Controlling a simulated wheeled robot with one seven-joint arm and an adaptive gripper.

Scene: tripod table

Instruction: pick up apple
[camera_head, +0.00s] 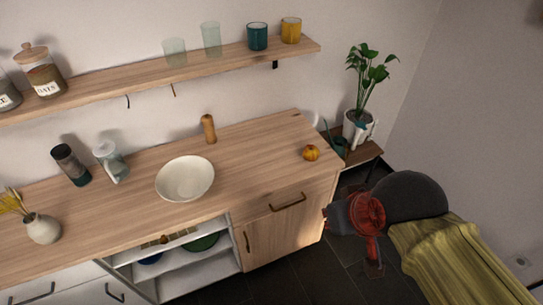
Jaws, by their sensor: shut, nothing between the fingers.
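A small round yellow-orange fruit, which I take as the apple (311,153), sits near the right end of the wooden counter (255,160). A small dark stem mark shows on its top. My gripper (327,218) is at the end of my arm on the right, in front of and below the counter's right end. It is apart from the apple, shut and empty. Its fingers are small and dark in this view, with reddish parts near them.
A white bowl (185,179) and a wooden mill (208,129) stand left of the apple. A potted plant (362,119) and a dark green watering can (338,146) stand on a lower table beyond the counter's right end. A shelf (130,87) with cups hangs above. Counter around the apple is clear.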

